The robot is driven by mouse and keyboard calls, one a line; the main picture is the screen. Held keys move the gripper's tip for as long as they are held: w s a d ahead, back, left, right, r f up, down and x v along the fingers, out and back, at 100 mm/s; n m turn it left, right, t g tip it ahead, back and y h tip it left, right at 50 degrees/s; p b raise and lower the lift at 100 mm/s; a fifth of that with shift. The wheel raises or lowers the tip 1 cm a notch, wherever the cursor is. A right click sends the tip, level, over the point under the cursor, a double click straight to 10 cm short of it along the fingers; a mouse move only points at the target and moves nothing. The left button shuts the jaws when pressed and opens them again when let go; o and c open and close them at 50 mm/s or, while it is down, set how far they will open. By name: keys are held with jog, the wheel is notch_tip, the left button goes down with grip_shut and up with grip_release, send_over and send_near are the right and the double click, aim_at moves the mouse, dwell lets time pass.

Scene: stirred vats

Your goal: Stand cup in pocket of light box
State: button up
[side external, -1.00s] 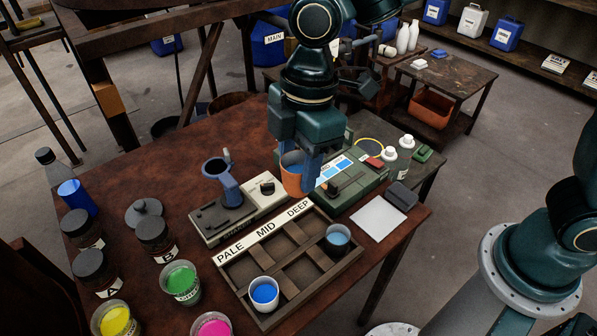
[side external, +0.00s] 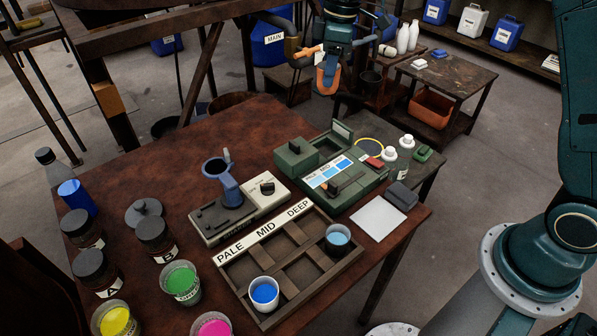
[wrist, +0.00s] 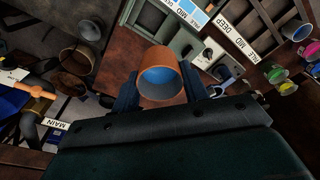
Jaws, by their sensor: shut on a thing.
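My gripper (side external: 329,84) is shut on an orange cup (wrist: 155,92) with blue inside. It holds the cup in the air past the far edge of the table; the cup also shows in the side view (side external: 328,72). In the wrist view the cup sits between both fingers. The light box (side external: 352,180) is green, with a blue-shaded PALE MID DEEP strip, and stands at the table's back right. It also shows at the top of the wrist view (wrist: 182,40).
Paint cups and dark jars line the left. An orange handle (side external: 311,50) is close to my gripper.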

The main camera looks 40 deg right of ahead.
jog(key=shift+w+d, duration=0.25)
jog(key=shift+d, duration=0.65)
jog(key=shift+f, duration=10)
jog(key=shift+f, duration=0.15)
jog(key=o, duration=1)
notch_tip(320, 180, up, 12)
jog(key=s+d, duration=0.1)
jog(key=shift+r, duration=0.2)
